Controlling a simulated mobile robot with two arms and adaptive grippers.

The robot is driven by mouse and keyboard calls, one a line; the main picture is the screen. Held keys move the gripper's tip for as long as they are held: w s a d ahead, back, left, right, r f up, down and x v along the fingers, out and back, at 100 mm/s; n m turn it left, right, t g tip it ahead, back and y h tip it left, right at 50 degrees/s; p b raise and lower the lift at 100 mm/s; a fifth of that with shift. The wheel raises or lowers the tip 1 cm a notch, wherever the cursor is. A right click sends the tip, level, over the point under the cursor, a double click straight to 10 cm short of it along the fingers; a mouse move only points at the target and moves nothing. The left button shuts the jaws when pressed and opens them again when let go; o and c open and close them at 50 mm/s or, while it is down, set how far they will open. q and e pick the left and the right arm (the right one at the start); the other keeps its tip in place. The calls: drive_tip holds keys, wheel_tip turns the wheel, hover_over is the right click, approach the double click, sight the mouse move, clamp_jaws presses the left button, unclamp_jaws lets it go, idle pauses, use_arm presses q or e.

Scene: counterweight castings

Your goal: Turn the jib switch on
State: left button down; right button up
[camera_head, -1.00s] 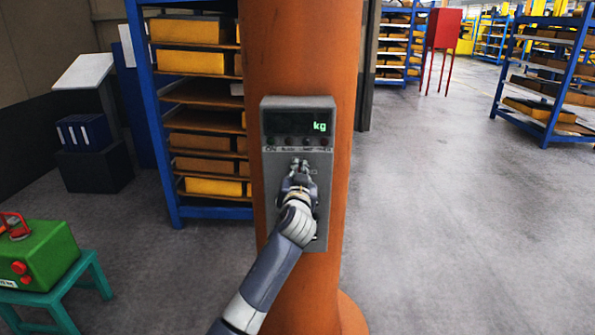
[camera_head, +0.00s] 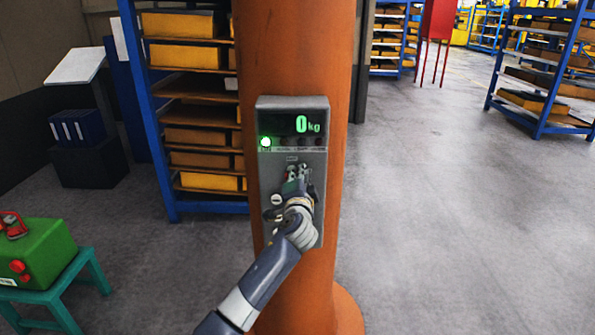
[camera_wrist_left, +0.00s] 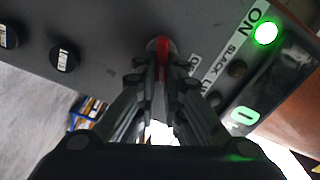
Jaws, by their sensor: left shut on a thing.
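The grey control box (camera_head: 292,112) is fixed to an orange column. Its display (camera_head: 302,125) reads 0 kg in green, and a green ON lamp (camera_head: 265,142) glows below it. The lamp also shows lit in the left wrist view (camera_wrist_left: 266,32). My left gripper (camera_head: 295,176) is at the middle of the box face. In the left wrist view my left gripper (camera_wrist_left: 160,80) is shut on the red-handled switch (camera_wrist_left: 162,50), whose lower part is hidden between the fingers. My right gripper is not in view.
Two black knobs (camera_wrist_left: 64,58) (camera_wrist_left: 8,36) sit on the panel beside the switch. A blue rack (camera_head: 150,110) with yellow castings stands behind the column. A green box (camera_head: 38,252) rests on a teal stool (camera_head: 62,290) at lower left. The floor at right (camera_head: 450,220) is clear.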

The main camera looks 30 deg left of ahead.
use_arm(q)
drive_tip(key=shift+d+f+m+p, duration=0.1)
drive_tip(key=shift+f+m+p, duration=0.2)
drive_tip(key=shift+m, duration=0.8)
drive_tip(key=shift+f+m+p, duration=0.1)
drive_tip(key=shift+m+p, duration=0.3)
drive_tip(key=shift+m, duration=0.7)
drive_tip(key=c, duration=1.7)
unclamp_jaws()
drive_tip(key=v, duration=1.2)
drive_tip(key=shift+w+f, duration=0.1)
